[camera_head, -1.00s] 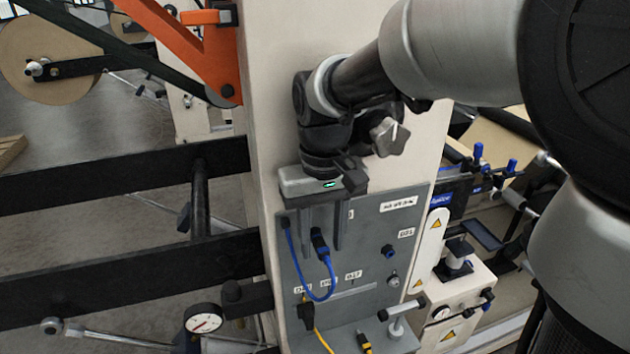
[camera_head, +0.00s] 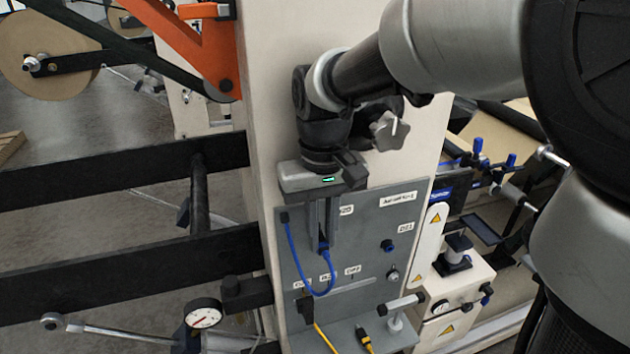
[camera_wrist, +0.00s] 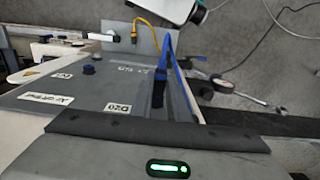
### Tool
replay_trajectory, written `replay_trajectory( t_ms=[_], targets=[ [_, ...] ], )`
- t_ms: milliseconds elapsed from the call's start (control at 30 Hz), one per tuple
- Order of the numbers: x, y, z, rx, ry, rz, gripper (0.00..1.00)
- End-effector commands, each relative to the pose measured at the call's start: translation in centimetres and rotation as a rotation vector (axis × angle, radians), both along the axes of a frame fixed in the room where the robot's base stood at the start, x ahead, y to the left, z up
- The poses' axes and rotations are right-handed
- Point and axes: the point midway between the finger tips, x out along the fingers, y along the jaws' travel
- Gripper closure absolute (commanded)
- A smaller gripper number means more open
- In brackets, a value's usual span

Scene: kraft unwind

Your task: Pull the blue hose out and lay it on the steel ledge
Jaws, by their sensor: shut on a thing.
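The blue hose (camera_head: 296,262) hangs in a U-shaped loop in front of a grey panel (camera_head: 365,235). Its left end is at a dark fitting near the panel's upper left edge. My gripper (camera_head: 323,244) points down and is shut on the hose's right end, at the blue connector. The fingers hide most of that connector in the head view; whether it still sits in a socket cannot be seen. In the wrist view the blue connector (camera_wrist: 161,74) shows beyond the dark fingers, with the hose running away from it. The steel ledge (camera_head: 345,333) juts out below the panel.
A yellow cable (camera_head: 324,338) and its plug (camera_head: 364,340) lie at the ledge. A clamp-like post (camera_head: 396,318) stands at its right. A pressure gauge (camera_head: 203,314) and black rails (camera_head: 130,268) are to the left. A cream machine box (camera_head: 460,290) is to the right.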

Motion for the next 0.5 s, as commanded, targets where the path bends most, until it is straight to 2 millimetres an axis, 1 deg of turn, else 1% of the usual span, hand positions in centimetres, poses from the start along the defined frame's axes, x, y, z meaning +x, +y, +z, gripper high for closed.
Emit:
replay_trajectory(
  t_ms=[167,500],
  targets=[
    [-0.4,-0.1,0.0,-0.002,0.004,0.000,1.00],
    [-2.0,-0.6,0.0,-0.002,0.003,0.000,1.00]
  ],
)
